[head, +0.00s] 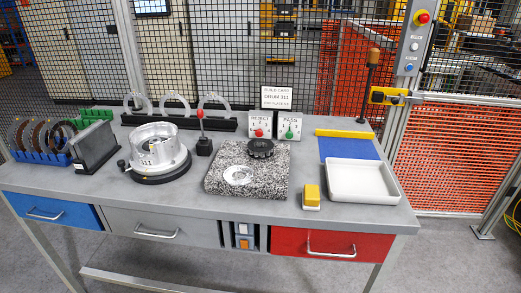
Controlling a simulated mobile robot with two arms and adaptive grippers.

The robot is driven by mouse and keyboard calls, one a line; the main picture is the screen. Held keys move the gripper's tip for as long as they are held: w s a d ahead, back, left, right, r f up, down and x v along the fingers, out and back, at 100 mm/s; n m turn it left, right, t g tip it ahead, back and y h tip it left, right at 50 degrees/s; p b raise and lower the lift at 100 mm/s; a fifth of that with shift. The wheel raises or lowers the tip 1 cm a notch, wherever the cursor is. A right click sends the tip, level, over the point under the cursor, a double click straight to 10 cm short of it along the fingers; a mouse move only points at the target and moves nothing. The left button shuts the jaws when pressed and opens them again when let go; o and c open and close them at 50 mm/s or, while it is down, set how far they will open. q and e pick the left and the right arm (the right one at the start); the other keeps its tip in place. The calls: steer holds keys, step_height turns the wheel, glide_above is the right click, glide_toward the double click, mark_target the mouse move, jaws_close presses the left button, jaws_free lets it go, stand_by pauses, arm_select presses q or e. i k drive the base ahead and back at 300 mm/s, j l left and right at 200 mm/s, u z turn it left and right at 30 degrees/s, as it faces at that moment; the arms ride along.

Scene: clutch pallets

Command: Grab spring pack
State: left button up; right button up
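No part labelled as the spring pack can be made out. Two round parts are on the speckled granite block (275,191) at the middle of the bench. One is a flat silvery ring-shaped part (239,175) near the block's front left. The other is a dark, knobbed round part (260,147) at its back. I cannot tell from this view which of them, if either, is the spring pack. A silver drum (155,144) marked 311 stands upright on a black round base to the left. Neither of my grippers is in view.
A blue rack of discs (37,157) and a dark grey holder (93,148) stand at the left. A white tray (362,198) and a yellow-topped block (311,195) are at the right. REJECT (260,125) and PASS (289,126) boxes stand behind the granite. Mesh fencing runs behind.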

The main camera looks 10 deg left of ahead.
mark_target(252, 145)
steer(key=i+j, duration=0.25)
steer(key=i, duration=0.15)
steer(key=i+j, duration=0.25)
steer(key=i, duration=0.2)
